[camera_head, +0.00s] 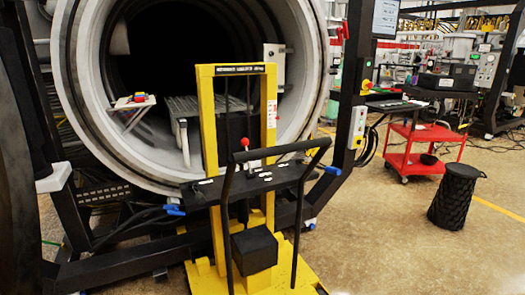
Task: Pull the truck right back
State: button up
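The truck is a yellow lift truck (204,125) with a tall mast, standing upright in front of the round furnace opening (88,75). Its black push handle (283,149) faces me, with a red-knobbed lever beside it. A black box (254,250) sits low on its yellow base (262,284). Past the mast, a rack (190,107) shows inside the chamber; I cannot tell whether the truck's forks touch it. My gripper is not in view.
Dark frame beams (175,245) flank the truck. A red cart (418,152) and a black bin (455,197) stand at the right. A small tray with coloured pieces (133,102) is at the furnace mouth. Floor (400,245) at right front is clear.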

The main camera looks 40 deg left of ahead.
aim_at(262, 264)
jog(key=u, duration=1.45)
